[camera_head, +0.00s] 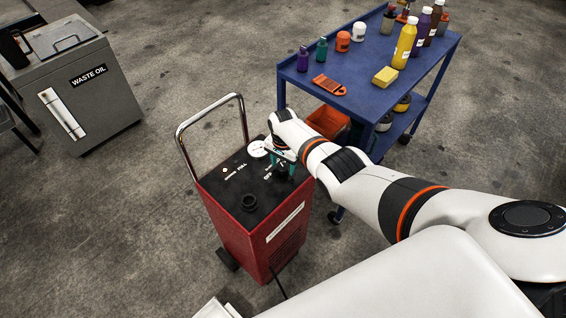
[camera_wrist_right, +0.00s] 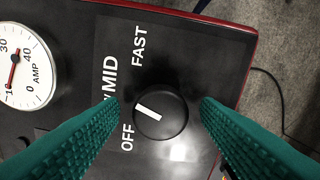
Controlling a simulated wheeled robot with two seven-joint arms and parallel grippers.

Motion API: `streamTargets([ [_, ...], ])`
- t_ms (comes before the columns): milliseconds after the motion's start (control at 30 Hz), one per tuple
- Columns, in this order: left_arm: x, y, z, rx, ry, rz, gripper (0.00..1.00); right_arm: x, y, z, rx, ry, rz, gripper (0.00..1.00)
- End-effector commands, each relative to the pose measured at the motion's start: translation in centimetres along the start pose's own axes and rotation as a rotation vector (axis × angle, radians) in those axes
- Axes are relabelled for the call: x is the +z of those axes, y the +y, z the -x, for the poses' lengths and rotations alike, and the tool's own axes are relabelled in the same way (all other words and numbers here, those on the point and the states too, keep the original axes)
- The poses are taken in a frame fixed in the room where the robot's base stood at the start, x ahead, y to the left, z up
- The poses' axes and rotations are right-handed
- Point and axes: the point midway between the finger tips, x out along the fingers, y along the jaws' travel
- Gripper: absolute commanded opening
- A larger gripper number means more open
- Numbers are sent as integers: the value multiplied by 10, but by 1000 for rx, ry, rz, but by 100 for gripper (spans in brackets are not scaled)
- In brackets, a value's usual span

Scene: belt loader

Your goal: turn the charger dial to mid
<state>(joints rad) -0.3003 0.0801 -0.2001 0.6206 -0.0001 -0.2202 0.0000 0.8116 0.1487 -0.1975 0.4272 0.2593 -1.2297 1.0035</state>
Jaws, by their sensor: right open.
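The charger is a red box (camera_head: 236,222) with a black top and a chrome handle. Its dial is a round black knob with a white pointer line (camera_wrist_right: 160,112), seen in the right wrist view. The line points up-left, toward a partly hidden label between OFF (camera_wrist_right: 127,137) and MID (camera_wrist_right: 110,75). FAST (camera_wrist_right: 138,45) is printed farther up. My right gripper (camera_wrist_right: 160,101) is open, with one teal finger on each side of the dial and visible gaps to it. In the head view, my right gripper (camera_head: 283,163) is over the charger top. My left gripper is not in view.
A white amp gauge (camera_wrist_right: 15,65) sits left of the dial. A blue cart (camera_head: 345,90) with bottles is close behind my right arm. A grey waste oil bin (camera_head: 110,105) is at left.

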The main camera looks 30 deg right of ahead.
Motion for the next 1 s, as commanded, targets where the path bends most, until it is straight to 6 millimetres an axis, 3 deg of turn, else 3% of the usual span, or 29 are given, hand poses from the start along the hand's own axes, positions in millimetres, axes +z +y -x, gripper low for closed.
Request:
streamTargets([
  [167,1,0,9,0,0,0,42,0,0,13,2,0,0,57],
  [400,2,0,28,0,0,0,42,0,0,57,3,-2,1,57],
  [700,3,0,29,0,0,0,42,1,0,105,2,-2,0,57],
  [1000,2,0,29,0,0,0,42,1,0,120,-1,0,-1,57],
])
